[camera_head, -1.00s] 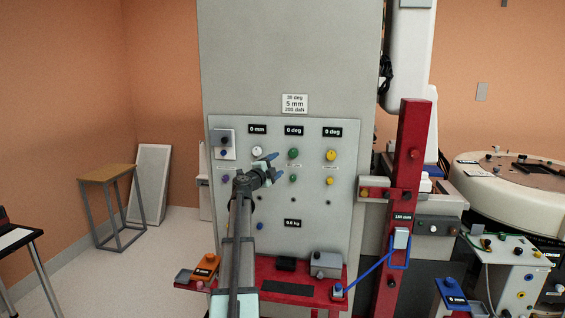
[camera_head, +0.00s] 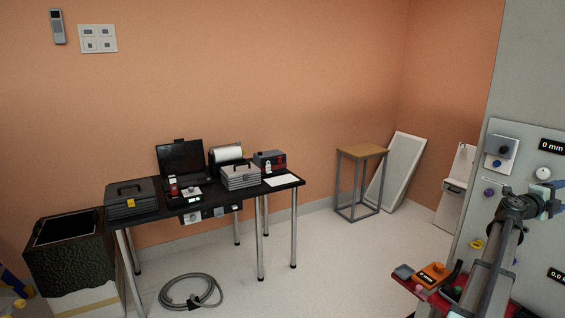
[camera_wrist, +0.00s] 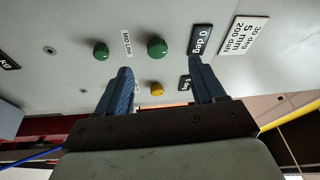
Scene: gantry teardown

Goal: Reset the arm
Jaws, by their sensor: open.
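My gripper (camera_head: 552,196) is at the right edge of the head view, in front of the grey control panel (camera_head: 478,213), and part of it is cut off by the frame. In the wrist view my gripper (camera_wrist: 160,85) has its two blue fingers spread apart with nothing between them. Beyond the fingers are a green knob (camera_wrist: 157,46), a second green knob (camera_wrist: 100,50) and a yellow knob (camera_wrist: 156,89). The "0 deg" display (camera_wrist: 201,39) is by the right fingertip. I cannot tell the exact gap to the panel.
A red shelf (camera_head: 408,283) with an orange box (camera_head: 433,274) lies below the arm. A black table (camera_head: 230,195) with toolboxes and a laptop stands left. A coiled hose (camera_head: 190,292) lies on the floor. A small stool (camera_head: 361,153) stands at the back. The middle floor is clear.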

